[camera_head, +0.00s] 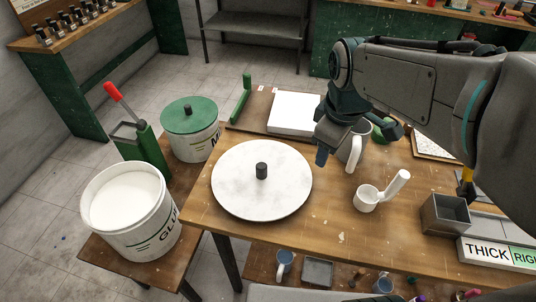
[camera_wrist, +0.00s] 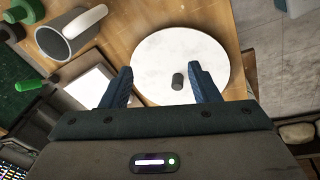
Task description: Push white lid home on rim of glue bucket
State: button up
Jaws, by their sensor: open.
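The white lid (camera_head: 240,192) is a round disc with a short dark knob (camera_head: 262,171). It lies flat on the wooden table (camera_head: 330,234), at its left part. The glue bucket (camera_head: 146,234) is white, stands uncovered on a lower wooden stand at the left, and is full of white glue. My gripper (camera_head: 324,148) is above the table, to the right of the lid and apart from it. In the wrist view my gripper (camera_wrist: 160,86) has its two blue fingers spread, with the lid (camera_wrist: 195,55) and its knob (camera_wrist: 178,82) beyond them. Nothing is between the fingers.
A green-lidded bucket (camera_head: 189,140) and a green box with a red-handled tool (camera_head: 140,140) stand behind the glue bucket. A grey mug (camera_head: 353,148), a white handled cup (camera_head: 368,199) and a metal tray (camera_head: 445,215) are right of the lid.

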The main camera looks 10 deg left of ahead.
jog(key=w+a+f+n+g+b, duration=0.1)
jog(key=w+a+f+n, duration=0.2)
jog(key=w+a+n, duration=0.45)
jog(key=n+g, duration=0.1)
jog(key=n, duration=0.8)
send_over(261, 165)
notch_tip(261, 165, down, 4)
notch_tip(261, 165, down, 14)
jog(key=shift+r+p, duration=0.25)
jog(key=shift+p, duration=0.5)
grip_shut()
